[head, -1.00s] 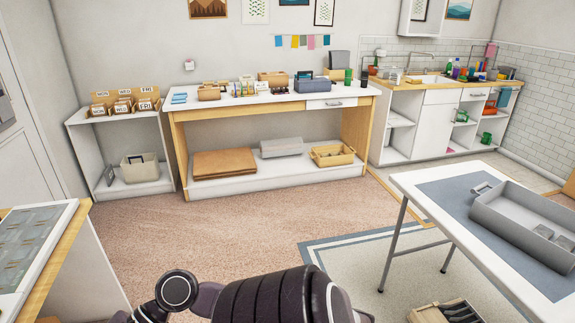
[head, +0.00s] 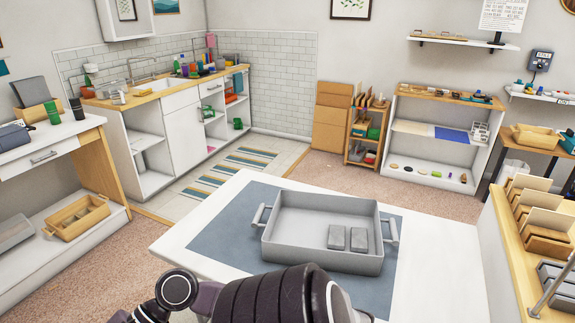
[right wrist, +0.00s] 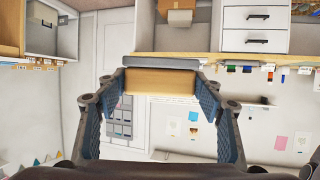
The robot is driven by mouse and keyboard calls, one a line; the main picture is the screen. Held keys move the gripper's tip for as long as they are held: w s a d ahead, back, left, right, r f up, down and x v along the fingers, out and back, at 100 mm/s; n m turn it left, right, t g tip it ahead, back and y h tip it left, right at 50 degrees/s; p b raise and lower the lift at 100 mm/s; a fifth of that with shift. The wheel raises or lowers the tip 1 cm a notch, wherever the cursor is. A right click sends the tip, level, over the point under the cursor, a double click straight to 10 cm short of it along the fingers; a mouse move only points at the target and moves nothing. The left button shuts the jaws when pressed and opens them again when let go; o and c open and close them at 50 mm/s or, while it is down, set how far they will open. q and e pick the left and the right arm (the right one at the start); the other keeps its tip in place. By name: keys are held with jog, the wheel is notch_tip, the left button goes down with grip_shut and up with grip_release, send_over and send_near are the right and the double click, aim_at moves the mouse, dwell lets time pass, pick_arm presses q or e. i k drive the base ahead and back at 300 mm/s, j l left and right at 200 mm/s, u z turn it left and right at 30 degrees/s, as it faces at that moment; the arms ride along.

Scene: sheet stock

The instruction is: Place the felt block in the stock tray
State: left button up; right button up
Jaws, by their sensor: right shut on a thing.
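The stock tray (head: 290,237) is a grey rectangular tray with a handle at each end. It stands on a blue-grey mat on the white table in the head view. Two grey blocks (head: 347,238) lie side by side in its right part; the rest of its floor is bare. In the right wrist view my right gripper (right wrist: 160,84) is shut on a block with a tan, wood-like face (right wrist: 160,82) and a grey strip along one side, which I take as the felt block. The head view does not show that gripper or block. My left gripper is not in view.
The blue-grey mat (head: 220,238) leaves bare room around the tray, and the white table (head: 430,240) is clear beside it. A wooden counter (head: 520,245) with card holders stands close on the right. A workbench (head: 50,150) stands at the left.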

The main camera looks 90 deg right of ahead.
aim_at(298, 235)
jog(key=l+z, duration=0.35)
jog(key=k+l+z, duration=0.1)
jog(key=l+z, duration=0.45)
jog(key=z, duration=0.2)
jog(key=l+z, duration=0.15)
jog(key=z, duration=0.3)
jog(key=i+l+z, duration=0.1)
jog(key=z, duration=0.3)
jog(key=l, duration=0.1)
